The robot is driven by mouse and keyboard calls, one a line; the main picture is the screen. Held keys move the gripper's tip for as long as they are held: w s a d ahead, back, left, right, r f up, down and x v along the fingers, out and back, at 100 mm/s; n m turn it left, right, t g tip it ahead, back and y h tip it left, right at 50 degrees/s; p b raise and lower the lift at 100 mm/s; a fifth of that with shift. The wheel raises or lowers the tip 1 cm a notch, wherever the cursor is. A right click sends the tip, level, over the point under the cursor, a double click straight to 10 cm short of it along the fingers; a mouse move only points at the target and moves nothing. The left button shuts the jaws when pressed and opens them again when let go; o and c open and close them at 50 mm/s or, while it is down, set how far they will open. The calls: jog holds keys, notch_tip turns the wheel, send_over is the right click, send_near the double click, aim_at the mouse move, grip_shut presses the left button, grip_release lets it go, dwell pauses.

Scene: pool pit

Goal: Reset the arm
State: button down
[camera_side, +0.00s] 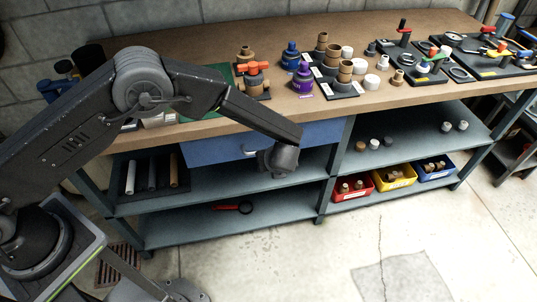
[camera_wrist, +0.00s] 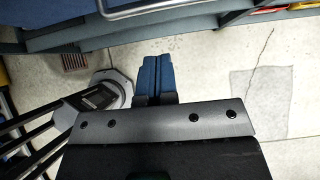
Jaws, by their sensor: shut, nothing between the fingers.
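My arm reaches across the side view from the left, in front of the workbench (camera_side: 330,112). Its wrist end hangs in front of the bench's blue drawer. The fingers are hard to make out in the side view. In the wrist view my gripper (camera_wrist: 152,80) shows two blue fingers side by side, touching, with nothing between them. Beneath them in that view is the bare concrete floor (camera_wrist: 205,75).
Red (camera_side: 352,189), yellow (camera_side: 395,178) and blue (camera_side: 434,167) bins stand on the lower right shelf. Pipes (camera_side: 151,172) lie on the left shelf. The floor in front is open.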

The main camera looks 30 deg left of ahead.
jog(key=v, duration=0.7)
jog(key=s+a+r+n+g+h, duration=0.1)
jog(key=s+a+r+n, duration=0.3)
jog(key=a+r+n, duration=0.45)
jog(key=s+a+r+n+g+h, duration=0.1)
jog(key=s+a+r+n, duration=0.35)
jog(key=r, duration=0.75)
jog(key=s+a+r+n+t+h, duration=0.1)
jog(key=s+a+r+n, duration=0.2)
jog(key=s+n, duration=0.4)
jog(key=s+a+r+n+t+h, duration=0.1)
jog(key=s+a+r+n+h, duration=0.1)
jog(key=s+n, duration=0.5)
jog(key=shift+s+a+r, duration=0.45)
jog(key=shift+s+a, duration=0.4)
jog(key=shift+s, duration=0.8)
